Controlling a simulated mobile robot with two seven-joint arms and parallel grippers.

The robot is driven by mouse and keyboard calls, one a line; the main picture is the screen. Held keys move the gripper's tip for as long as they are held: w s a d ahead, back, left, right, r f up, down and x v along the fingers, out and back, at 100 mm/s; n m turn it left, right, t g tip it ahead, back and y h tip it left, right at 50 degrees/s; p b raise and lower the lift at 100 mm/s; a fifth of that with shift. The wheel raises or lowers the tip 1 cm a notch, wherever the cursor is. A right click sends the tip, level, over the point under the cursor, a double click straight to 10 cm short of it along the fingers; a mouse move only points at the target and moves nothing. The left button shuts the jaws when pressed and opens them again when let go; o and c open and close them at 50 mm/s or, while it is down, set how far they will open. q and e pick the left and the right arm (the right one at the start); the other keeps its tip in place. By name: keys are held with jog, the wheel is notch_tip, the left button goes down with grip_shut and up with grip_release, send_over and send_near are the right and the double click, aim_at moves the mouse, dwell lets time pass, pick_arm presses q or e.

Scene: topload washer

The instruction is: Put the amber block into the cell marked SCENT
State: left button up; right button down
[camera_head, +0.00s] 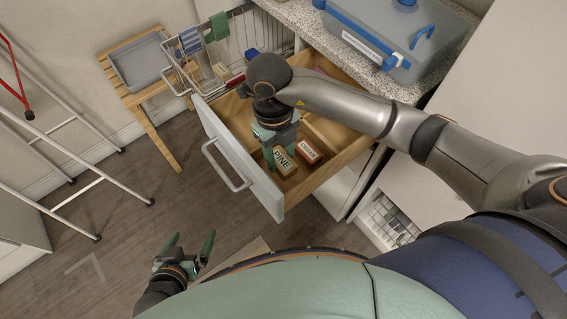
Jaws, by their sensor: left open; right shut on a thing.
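An amber-tan block lettered PINE (286,164) is in the open wooden drawer (240,151), near its front right corner. My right gripper (281,152) reaches down into the drawer and is shut on this block. The lettered face shows; the gripper covers part of the rest. A red-orange block lettered CEDAR (309,152) is just to its right. No SCENT marking can be read in this view; my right arm hides part of the drawer. My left gripper (190,247) is open and empty, outside the drawer at lower left.
The drawer's white front with its bar handle (226,168) faces left. A wire rack with cloths (219,27) stands behind. A grey tray (139,62) rests on a wooden stand. A ladder (75,120) stands left; floor between is clear.

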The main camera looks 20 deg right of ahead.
aim_at(281, 166)
jog(key=shift+f, duration=2.35)
jog(key=shift+f+b, duration=0.15)
jog(key=shift+b, duration=0.2)
jog(key=shift+c, duration=1.7)
grip_release()
jog(key=r, duration=0.4)
jog(key=w+r+p, duration=0.1)
jog(key=r, duration=0.3)
jog(key=r+p, duration=0.1)
jog(key=r, duration=0.3)
jog(key=shift+w+a+r, duration=0.15)
jog(key=shift+w+a, duration=0.05)
jog(key=shift+a, duration=0.05)
jog(key=shift+r, duration=0.1)
